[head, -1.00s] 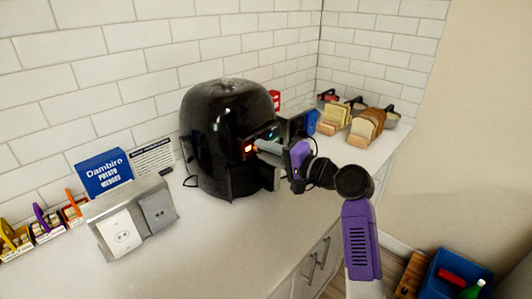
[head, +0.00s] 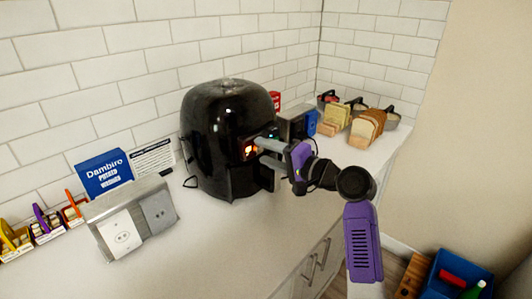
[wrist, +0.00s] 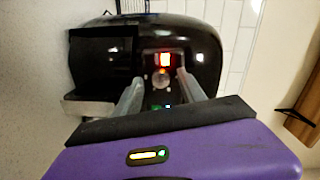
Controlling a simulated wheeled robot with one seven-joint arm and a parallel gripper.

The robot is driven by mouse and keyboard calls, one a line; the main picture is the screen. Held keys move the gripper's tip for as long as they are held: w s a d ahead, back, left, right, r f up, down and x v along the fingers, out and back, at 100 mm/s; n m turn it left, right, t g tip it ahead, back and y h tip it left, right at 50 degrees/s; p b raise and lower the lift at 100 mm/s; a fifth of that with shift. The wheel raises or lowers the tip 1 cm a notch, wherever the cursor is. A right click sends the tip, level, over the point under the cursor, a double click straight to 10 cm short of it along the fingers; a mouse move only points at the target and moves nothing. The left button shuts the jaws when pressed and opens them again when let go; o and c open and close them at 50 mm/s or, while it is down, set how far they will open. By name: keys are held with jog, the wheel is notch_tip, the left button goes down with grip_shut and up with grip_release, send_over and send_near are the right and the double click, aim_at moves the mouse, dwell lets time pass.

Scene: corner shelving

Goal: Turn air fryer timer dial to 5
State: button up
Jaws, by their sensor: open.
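The black air fryer (head: 212,145) stands upright on the counter against the tiled wall. Its front panel has a lit red-orange display (head: 249,148), which also shows in the wrist view (wrist: 165,59). A round grey timer dial (wrist: 161,78) sits beside the display in the wrist view. My gripper (head: 259,149) is open at the front panel. In the wrist view its two fingers (wrist: 158,84) lie on either side of the dial with gaps; I cannot tell if either touches it. The dial's marks are too small to read. My fingers hide part of the panel in the head view.
A metal outlet box (head: 135,215) and a blue potato box (head: 105,173) stand left of the fryer. The fryer's dark handle (wrist: 105,60) juts out beside my fingers. The front counter is clear.

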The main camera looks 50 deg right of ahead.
jog(key=s, duration=0.7)
jog(key=shift+s+d+r+b, duration=0.2)
jog(key=shift+d+r+b, duration=0.05)
jog(key=shift+b, duration=0.2)
jog(key=s+d+r+t+h, duration=0.1)
jog(key=d+r+h, duration=0.1)
jog(key=d+h, duration=0.3)
jog(key=s+a+f+n+g+y, duration=0.1)
jog(key=s+a+f+n, duration=0.4)
jog(key=s+a, duration=0.5)
jog(key=s+a+f+n+g+y, duration=0.1)
jog(key=s+a+f+n, duration=0.4)
jog(key=s+a, duration=0.5)
jog(key=s+a+f+n+g+y, duration=0.1)
jog(key=s+a+f+n, duration=0.3)
jog(key=s+a+f, duration=0.3)
jog(key=s+a, duration=0.3)
jog(key=s, duration=0.1)
jog(key=shift+a+f+n+y, duration=0.2)
jog(key=shift+n+y, duration=0.2)
